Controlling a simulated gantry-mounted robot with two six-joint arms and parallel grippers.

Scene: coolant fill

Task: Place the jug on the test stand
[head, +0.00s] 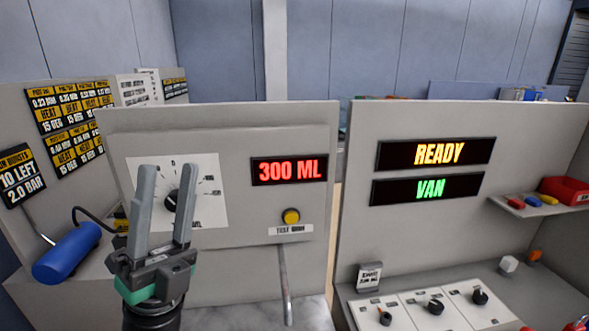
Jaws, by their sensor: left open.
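My left gripper (167,166) is open and empty, fingers pointing up, in front of the panel with the dial (172,200). The dial's lower left part is partly hidden behind the fingers. I see no jug in this view. Nothing is clearly marked as the test stand; the grey panel (262,222) has a red "300 ML" display (289,170) and a yellow button (291,216) above a small label that seems to read "TEST RUN". My right gripper is not in view.
A blue cylinder (67,252) with a black hose is at left. A second panel at right shows "READY" (438,153) and "VAN" (428,189). A shelf (530,207) holds a red bin (565,190).

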